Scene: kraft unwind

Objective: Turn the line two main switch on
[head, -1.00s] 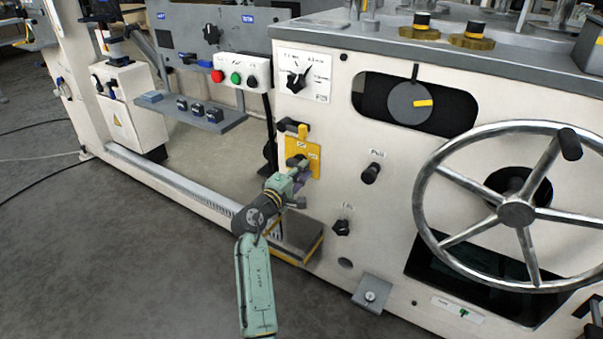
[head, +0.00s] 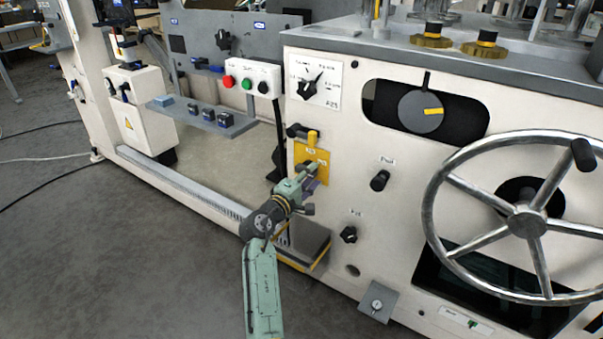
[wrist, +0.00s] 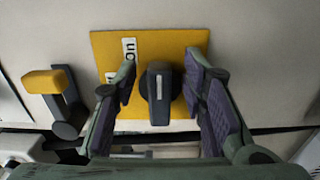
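The switch is a black rotary knob (wrist: 159,95) with a white line on a yellow plate (wrist: 110,50). In the wrist view its line runs up and down the picture. A white label reading "on" (wrist: 129,50) sits on the plate, up and left of the knob, partly hidden by a finger. My gripper (wrist: 162,80) is open, with one finger on each side of the knob. A gap shows at the right finger; contact on the left is unclear. In the head view my gripper (head: 312,180) is at the yellow plate (head: 304,153) and hides much of the knob.
A yellow-tipped lever (wrist: 46,82) sits left of the plate. Black knobs (head: 380,180) and a large handwheel (head: 527,222) are to the right on the machine face. A push-button box (head: 247,80) is at upper left. The floor at left is clear except for cables.

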